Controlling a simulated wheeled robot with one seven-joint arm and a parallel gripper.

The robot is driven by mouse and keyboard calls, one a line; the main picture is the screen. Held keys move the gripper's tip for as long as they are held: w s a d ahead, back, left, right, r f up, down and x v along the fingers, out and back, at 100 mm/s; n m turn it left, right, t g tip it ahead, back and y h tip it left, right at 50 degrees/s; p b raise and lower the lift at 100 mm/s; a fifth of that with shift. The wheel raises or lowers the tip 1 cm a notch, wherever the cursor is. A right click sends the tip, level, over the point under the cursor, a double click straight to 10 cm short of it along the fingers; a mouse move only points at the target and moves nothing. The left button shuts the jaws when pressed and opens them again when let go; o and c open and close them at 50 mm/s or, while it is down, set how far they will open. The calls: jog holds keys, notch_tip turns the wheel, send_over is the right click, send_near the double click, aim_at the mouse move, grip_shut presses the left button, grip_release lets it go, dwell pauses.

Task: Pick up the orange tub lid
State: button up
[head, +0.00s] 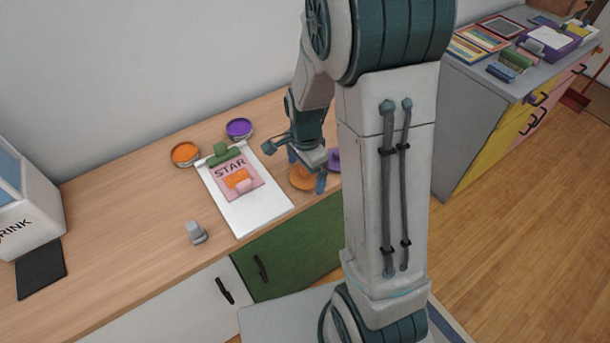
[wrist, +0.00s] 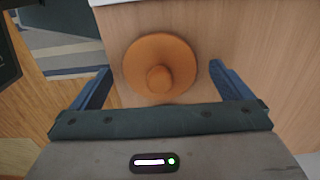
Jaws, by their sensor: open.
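The orange tub lid (wrist: 160,58) is a round disc with a knob in its middle. It lies on the wooden counter near the front edge, and in the head view the lid (head: 301,178) is partly hidden by my gripper. My gripper (head: 306,172) is open above the lid, its blue fingers apart. In the wrist view my gripper (wrist: 160,85) has one finger on each side of the lid's lower part, with nothing held between them. I cannot tell whether a finger touches the lid.
A purple lid (head: 334,160) lies just right of my gripper, partly hidden by my arm. A clipboard (head: 252,213) with a pink sheet lies to the left. Orange (head: 185,153) and purple (head: 239,128) tubs stand behind. A small grey object (head: 196,232) sits on the left, with clear counter around it.

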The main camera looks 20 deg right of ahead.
jog(key=c, duration=1.1)
jog(key=shift+o, duration=0.2)
jog(key=shift+r, duration=0.1)
